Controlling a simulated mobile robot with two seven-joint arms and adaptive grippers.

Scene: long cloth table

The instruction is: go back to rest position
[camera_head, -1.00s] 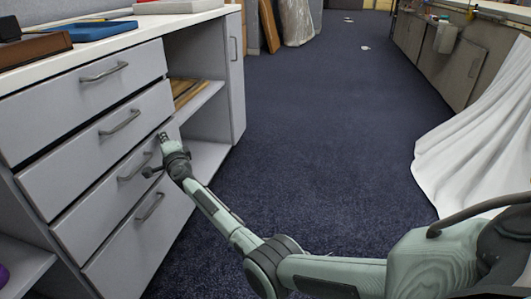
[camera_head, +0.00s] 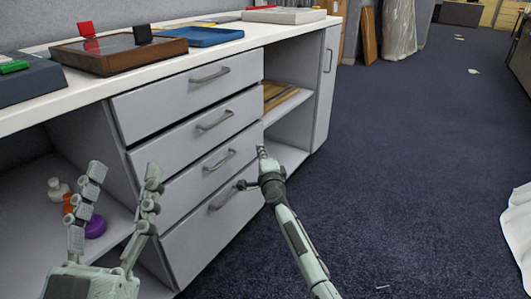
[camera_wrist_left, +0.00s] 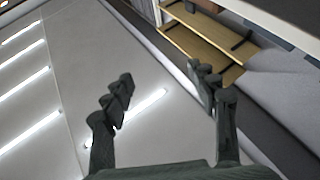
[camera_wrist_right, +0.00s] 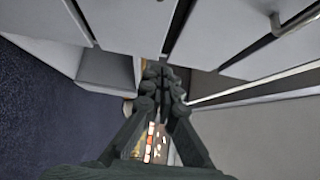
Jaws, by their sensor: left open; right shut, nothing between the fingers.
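My left gripper (camera_head: 118,185) is at the lower left of the head view, fingers up and spread apart, with nothing between them. It also shows open in the left wrist view (camera_wrist_left: 163,92). My right gripper (camera_head: 262,150) is in front of the drawer cabinet (camera_head: 190,85), close to its right edge beside the lower drawers. Its fingers are together in the right wrist view (camera_wrist_right: 165,72), and they hold nothing. I cannot tell whether it touches the cabinet. The drawers look closed or nearly so.
On the white countertop (camera_head: 75,92) lie a brown box (camera_head: 118,53), a blue tray (camera_head: 205,36) and a pale box (camera_head: 284,15). A purple item (camera_head: 96,227) is on the lower left shelf. Dark carpet (camera_head: 410,130) is open on the right. White cloth (camera_head: 520,225) hangs at the right edge.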

